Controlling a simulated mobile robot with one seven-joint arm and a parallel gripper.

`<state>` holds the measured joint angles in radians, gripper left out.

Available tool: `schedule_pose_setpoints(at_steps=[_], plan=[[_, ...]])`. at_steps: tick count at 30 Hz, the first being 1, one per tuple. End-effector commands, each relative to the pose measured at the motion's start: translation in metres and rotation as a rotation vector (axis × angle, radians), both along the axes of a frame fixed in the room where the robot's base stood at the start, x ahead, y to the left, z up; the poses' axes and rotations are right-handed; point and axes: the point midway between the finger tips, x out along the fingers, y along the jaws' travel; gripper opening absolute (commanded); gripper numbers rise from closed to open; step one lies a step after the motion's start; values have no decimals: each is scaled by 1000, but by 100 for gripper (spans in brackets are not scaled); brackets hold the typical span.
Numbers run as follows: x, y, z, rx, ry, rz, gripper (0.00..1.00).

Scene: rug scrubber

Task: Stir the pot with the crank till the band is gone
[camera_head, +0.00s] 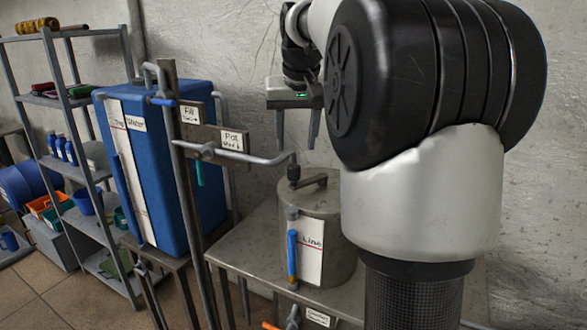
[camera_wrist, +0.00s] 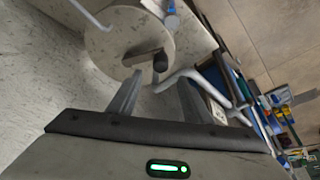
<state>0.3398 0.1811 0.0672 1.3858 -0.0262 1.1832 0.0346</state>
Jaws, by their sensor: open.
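The pot (camera_head: 325,225) is a grey metal cylinder on a metal table, with a lid on top. The crank (camera_head: 309,182) is a short bar on the lid with a dark upright knob (camera_head: 293,172) at one end. In the wrist view the crank bar (camera_wrist: 143,58) and knob (camera_wrist: 160,63) show on the pot lid (camera_wrist: 112,45). My gripper (camera_head: 298,138) is open and empty, above and behind the pot, apart from the crank. In the wrist view the fingers (camera_wrist: 158,90) point toward the knob. I cannot make out a band; the pot's inside is hidden.
A pipe (camera_head: 262,159) from the post ends above the knob. A "Pot" sign (camera_head: 234,140) hangs on the post. A blue tank (camera_head: 170,170) stands left of the pot. A "Line" label (camera_head: 310,252) and blue gauge tube (camera_head: 292,258) are on the pot's front. Shelves (camera_head: 75,103) stand far left.

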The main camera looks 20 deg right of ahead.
Motion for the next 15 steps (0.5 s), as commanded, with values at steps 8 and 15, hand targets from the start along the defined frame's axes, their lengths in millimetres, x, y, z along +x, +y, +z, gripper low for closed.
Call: schedule_pose_setpoints(at_steps=[8, 15], plan=[[21, -7, -56, 1, 2, 0, 45], [33, -10, -83, 1, 0, 0, 45]])
